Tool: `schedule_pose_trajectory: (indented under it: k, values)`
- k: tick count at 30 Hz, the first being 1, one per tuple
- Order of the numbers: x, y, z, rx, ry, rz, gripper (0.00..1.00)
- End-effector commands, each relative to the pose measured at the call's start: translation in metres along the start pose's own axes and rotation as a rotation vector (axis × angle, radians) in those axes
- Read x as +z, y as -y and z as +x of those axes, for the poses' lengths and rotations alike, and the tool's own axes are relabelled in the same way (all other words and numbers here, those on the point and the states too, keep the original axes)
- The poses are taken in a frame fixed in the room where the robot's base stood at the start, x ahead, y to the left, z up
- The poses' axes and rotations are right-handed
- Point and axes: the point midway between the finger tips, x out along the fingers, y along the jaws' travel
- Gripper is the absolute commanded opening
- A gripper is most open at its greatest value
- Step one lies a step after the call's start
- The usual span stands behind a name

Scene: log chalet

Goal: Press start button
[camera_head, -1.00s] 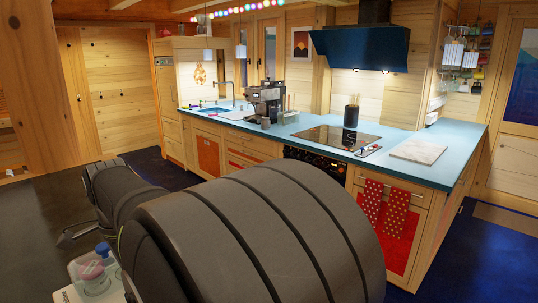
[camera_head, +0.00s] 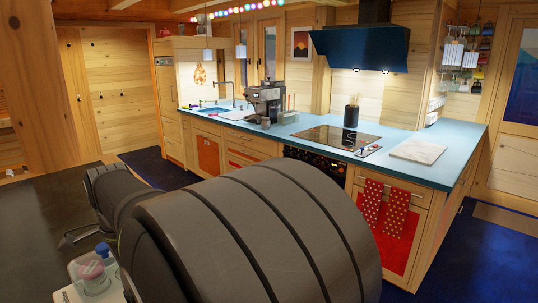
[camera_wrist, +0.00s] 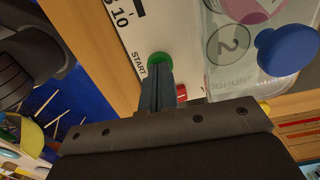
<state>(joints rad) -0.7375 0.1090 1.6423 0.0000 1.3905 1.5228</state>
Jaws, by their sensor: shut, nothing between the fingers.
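The green start button (camera_wrist: 159,59) sits on a white panel (camera_wrist: 135,25) beside the printed word START in the wrist view. My gripper (camera_wrist: 156,78) is shut and empty. Its fingertips lie right at the button and cover its lower part; I cannot tell whether they touch or press it. A red button (camera_wrist: 182,92) shows partly, just right of the fingers. In the head view my gripper is hidden behind my arm, and only a corner of the white appliance (camera_head: 66,295) shows at the lower left.
Clear jars (camera_wrist: 232,45), one marked 2, and a blue round knob or lid (camera_wrist: 287,50) stand close right of the fingers. A yellow bowl (camera_wrist: 30,143) lies at the lower left. The kitchen counter (camera_head: 455,155) is far off.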

Motion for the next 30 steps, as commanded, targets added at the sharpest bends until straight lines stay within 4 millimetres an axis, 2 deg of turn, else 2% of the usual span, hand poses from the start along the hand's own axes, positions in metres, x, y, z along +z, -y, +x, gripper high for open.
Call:
schedule_pose_trajectory:
  k: [18, 30]
  values:
    - [0.0, 0.0, 0.013, 0.001, 0.0, 0.0, 0.0]
    - [0.0, 0.0, 0.005, -0.001, 0.0, 0.0, 0.0]
